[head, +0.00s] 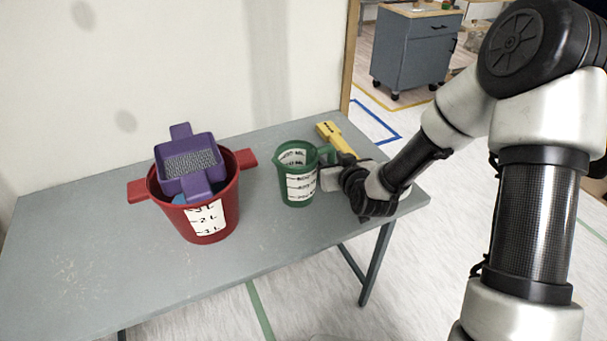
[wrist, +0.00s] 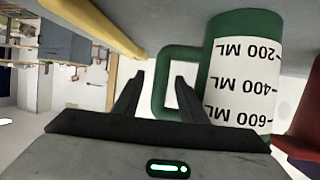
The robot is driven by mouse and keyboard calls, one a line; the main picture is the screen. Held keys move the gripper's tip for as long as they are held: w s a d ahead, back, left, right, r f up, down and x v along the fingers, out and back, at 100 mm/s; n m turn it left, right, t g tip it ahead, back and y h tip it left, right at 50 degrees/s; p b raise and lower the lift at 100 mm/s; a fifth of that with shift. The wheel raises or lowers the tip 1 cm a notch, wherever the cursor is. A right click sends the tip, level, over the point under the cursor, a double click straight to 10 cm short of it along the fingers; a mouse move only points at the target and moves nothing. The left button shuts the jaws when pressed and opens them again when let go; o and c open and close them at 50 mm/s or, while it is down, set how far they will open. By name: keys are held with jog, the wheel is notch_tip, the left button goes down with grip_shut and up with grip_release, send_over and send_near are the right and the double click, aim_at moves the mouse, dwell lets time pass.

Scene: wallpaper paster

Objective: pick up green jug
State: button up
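The green jug (head: 284,188) stands upright on the grey table, with a white scale label on its side. Its handle is towards my gripper (head: 331,178), which is at the jug's right. In the wrist view the jug (wrist: 240,24) appears upside down. My gripper (wrist: 160,80) is open there, and the handle's outer bar shows between its two fingers. One finger overlaps the handle's loop in the picture. I cannot tell how deep the fingers reach around the bar. Nothing is gripped.
A red bucket (head: 222,218) with a purple tray (head: 186,151) on top stands left of the jug. A yellow-handled tool (head: 339,140) lies behind my gripper. The grey table (head: 75,240) is clear at left and front. A wall runs behind it.

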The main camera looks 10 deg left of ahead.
grip_shut()
